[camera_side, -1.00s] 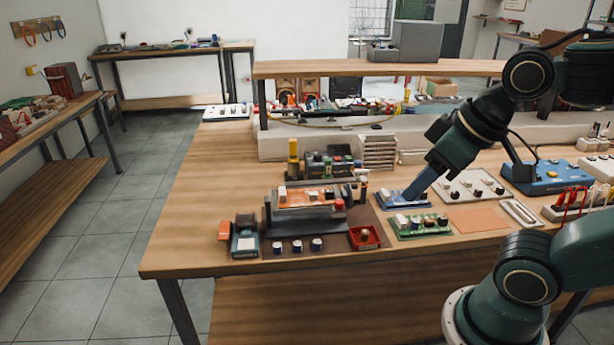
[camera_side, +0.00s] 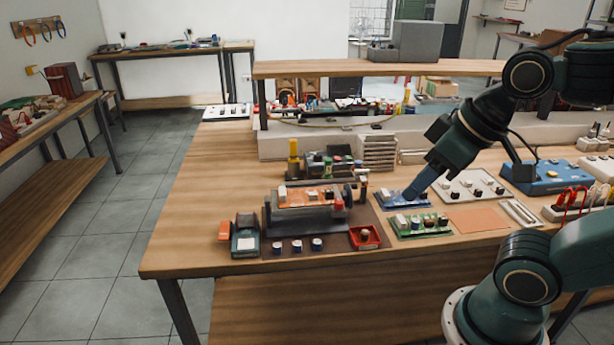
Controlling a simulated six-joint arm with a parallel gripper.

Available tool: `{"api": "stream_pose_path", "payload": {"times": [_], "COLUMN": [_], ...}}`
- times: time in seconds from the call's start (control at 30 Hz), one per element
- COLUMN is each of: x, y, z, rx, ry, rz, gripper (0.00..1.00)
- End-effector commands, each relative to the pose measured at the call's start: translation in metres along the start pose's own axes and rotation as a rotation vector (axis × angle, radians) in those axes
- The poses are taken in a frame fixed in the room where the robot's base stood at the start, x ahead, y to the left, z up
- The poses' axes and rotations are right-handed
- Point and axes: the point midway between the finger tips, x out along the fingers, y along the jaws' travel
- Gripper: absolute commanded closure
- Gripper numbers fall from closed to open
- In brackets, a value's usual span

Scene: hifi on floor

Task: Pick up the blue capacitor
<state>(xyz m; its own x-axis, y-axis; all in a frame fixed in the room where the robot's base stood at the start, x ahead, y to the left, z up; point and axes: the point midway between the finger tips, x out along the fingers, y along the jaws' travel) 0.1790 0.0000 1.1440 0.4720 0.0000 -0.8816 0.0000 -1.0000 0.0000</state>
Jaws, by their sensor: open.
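My gripper (camera_side: 411,192) points down and to the left, with its tip at a small blue board (camera_side: 393,205) on the wooden bench. Its fingers overlap in this view, and I see nothing held between them. I cannot tell whether the tip touches the board or hovers just above it. I cannot tell which part is the blue capacitor.
A green board (camera_side: 421,224) lies just in front of the blue one. An orange board (camera_side: 308,197) sits on a raised grey stand to the left. A red tray (camera_side: 365,237) stands by it. A white panel with knobs (camera_side: 471,187) lies right of my gripper.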

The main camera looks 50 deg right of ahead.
Motion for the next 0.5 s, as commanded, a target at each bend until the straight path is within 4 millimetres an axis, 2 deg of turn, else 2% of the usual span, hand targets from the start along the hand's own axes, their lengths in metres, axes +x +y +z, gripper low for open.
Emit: {"api": "stream_pose_path", "payload": {"times": [0.5], "x": [0.0012], "y": [0.0001], "z": [-0.0052], "rx": [-0.04], "ry": [-0.01], "rz": [0.0], "gripper": [0.55]}}
